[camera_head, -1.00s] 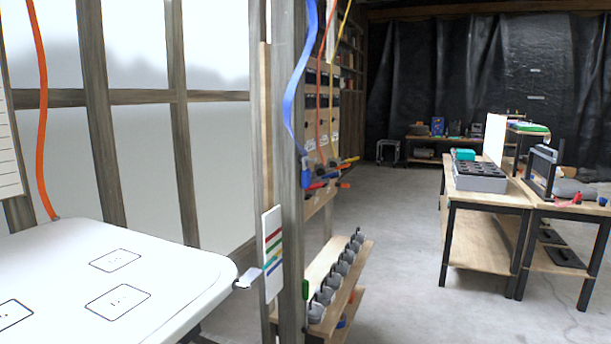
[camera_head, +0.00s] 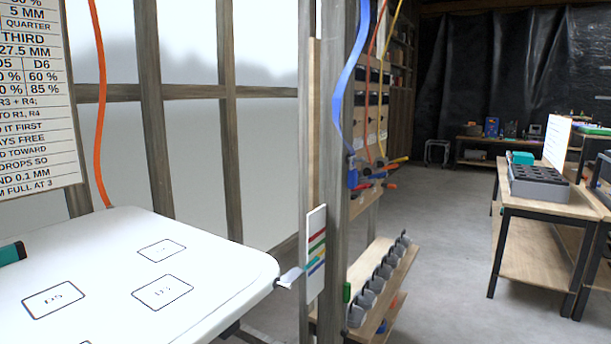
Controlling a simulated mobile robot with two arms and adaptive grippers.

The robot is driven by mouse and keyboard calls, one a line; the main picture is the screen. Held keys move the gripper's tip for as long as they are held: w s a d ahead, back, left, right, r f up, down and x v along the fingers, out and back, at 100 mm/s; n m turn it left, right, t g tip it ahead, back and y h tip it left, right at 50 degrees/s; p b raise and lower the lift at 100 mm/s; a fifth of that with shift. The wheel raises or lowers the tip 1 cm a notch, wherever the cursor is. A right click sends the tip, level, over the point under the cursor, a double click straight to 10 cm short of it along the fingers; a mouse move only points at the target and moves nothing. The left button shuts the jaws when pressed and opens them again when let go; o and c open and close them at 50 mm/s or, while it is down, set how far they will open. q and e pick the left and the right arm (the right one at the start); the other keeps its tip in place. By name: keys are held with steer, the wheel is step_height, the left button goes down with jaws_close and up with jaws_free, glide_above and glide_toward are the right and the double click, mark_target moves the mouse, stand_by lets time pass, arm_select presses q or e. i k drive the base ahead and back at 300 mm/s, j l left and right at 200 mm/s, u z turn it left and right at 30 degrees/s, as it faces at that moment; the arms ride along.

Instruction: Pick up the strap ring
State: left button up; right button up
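I cannot make out a strap ring for certain. A blue strap (camera_head: 347,85) hangs beside the wooden post and ends in a blue piece (camera_head: 352,177); whether a ring is there is too small to tell. An orange strap or hose (camera_head: 101,125) hangs at the left in front of the window wall, down to the back edge of the white table. Thin red and yellow lines hang to the right of the blue strap. Neither of my grippers is in view.
The white table (camera_head: 225,290) with outlined squares fills the lower left, a teal and black object (camera_head: 12,254) at its left edge. A post (camera_head: 338,230) and a shelf of grey items (camera_head: 385,283) stand mid-view. Open floor (camera_head: 450,250) lies between them and the workbench (camera_head: 545,203).

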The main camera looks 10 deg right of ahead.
mark_target(353, 173)
steer(key=i+l+u, duration=0.2)
steer(key=l, duration=0.25)
steer(key=i+l+u, duration=0.1)
steer(key=l+u, duration=0.15)
steer(key=l, duration=0.2)
steer(key=i+l+u, duration=0.2)
steer(key=l, duration=0.3)
steer(key=l+u, duration=0.25)
steer(key=l, duration=0.2)
